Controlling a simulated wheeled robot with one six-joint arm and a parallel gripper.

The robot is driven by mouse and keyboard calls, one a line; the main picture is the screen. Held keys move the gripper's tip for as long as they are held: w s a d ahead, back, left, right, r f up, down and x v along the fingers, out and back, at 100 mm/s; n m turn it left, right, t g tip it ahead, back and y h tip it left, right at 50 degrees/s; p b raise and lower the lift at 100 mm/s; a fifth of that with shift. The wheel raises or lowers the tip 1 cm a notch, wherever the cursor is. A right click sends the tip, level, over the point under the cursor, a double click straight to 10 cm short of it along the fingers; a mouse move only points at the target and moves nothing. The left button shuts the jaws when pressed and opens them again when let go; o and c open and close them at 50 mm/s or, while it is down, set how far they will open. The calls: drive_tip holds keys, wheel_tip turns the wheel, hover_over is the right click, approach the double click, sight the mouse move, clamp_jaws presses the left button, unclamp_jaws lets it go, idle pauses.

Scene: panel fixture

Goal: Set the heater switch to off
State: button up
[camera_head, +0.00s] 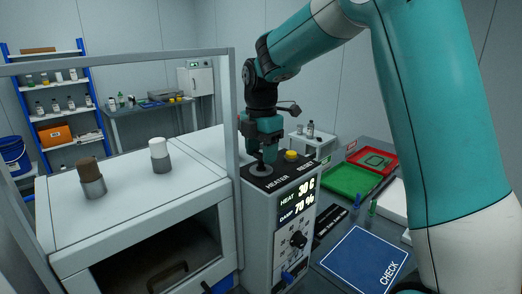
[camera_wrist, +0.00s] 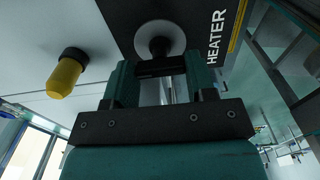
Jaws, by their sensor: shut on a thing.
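The heater switch (camera_wrist: 160,46) is a black lever on a round pale plate, with the HEATER label beside it in the wrist view. In the head view its round plate (camera_head: 261,171) shows on the dark top of the control box (camera_head: 258,215). My gripper (camera_head: 267,154) points down over it and is shut on the lever. In the wrist view both teal fingers of my gripper (camera_wrist: 160,72) stand on either side of the lever. Fingers and wrist hide most of the lever in the head view, so its setting cannot be told.
A yellow RESET button (camera_head: 291,155) stands close beside my gripper. The box's display (camera_head: 297,204) reads HEAT 30 C and DAMP 70 %. A black knob (camera_head: 298,240) is below it. A framed chamber (camera_head: 120,200) is at left; green (camera_head: 347,180) and red trays lie at right.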

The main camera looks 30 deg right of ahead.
sight(261, 153)
drive_tip(key=shift+r, duration=0.1)
idle(0.3)
drive_tip(key=o, duration=0.9)
drive_tip(key=shift+o, duration=0.2)
wheel_tip(261, 153, up, 17)
drive_tip(key=b, duration=0.2)
drive_tip(key=shift+r, duration=0.15)
drive_tip(key=shift+a, duration=0.1)
